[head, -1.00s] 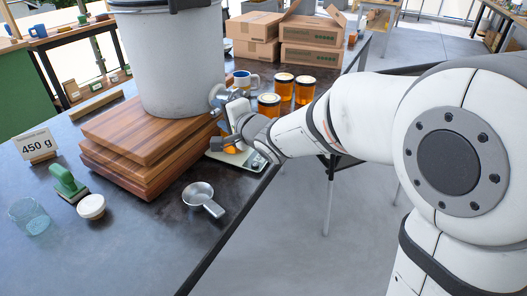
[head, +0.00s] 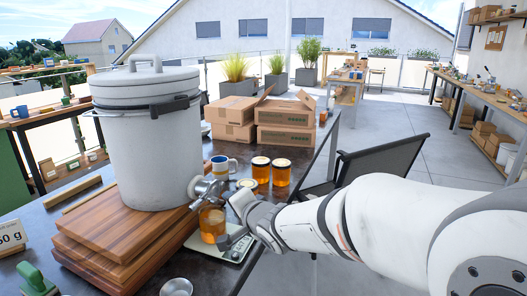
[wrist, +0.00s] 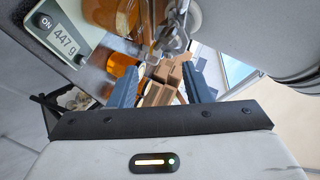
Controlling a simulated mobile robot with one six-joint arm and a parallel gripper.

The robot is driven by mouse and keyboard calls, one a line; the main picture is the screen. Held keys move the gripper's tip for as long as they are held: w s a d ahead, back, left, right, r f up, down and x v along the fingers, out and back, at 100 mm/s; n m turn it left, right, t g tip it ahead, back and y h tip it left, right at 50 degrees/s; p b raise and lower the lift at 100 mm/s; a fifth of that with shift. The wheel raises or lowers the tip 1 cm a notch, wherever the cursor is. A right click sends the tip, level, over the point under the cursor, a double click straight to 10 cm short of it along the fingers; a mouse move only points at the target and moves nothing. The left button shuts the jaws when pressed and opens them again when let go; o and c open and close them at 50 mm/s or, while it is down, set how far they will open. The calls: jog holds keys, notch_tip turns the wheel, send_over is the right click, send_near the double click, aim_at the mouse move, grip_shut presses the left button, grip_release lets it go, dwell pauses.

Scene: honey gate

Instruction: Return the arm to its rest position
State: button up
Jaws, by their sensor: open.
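My gripper (wrist: 163,85) is open, with its two blue-grey fingers apart and nothing between them in the wrist view. In the head view my arm reaches in from the right, and its gripper end (head: 232,218) is beside the scale and the metal honey gate (head: 205,188). A jar of honey (head: 212,224) stands on the pale green scale (head: 198,242) under the gate. In the wrist view the jar (wrist: 112,14) is at the top, and the scale display (wrist: 66,40) reads 447 g.
The white bucket (head: 152,140) stands on stacked wooden boards (head: 105,245). Honey jars (head: 281,172), a mug (head: 222,165) and cardboard boxes (head: 284,122) are behind the scale. A black chair (head: 375,165) stands right of the table, behind my arm. Open floor (head: 425,150) lies beyond it.

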jog(key=s+d+r+n+g+h+p, duration=0.2)
jog(key=s+d+h+p, duration=0.15)
jog(key=d, duration=0.55)
jog(key=s+d+r+n+g+h+p, duration=0.1)
jog(key=s+d+r+g+h+p, duration=0.25)
jog(key=d, duration=0.55)
jog(key=s+d+n+g+p, duration=0.2)
jog(key=s, duration=0.6)
jog(key=s+d+n+g+p, duration=0.1)
jog(key=s+d+n+p, duration=0.1)
jog(key=s, duration=0.6)
jog(key=shift+s+d+r+g+p, duration=0.35)
jog(key=shift+d+r+p, duration=0.05)
jog(key=shift+p, duration=0.4)
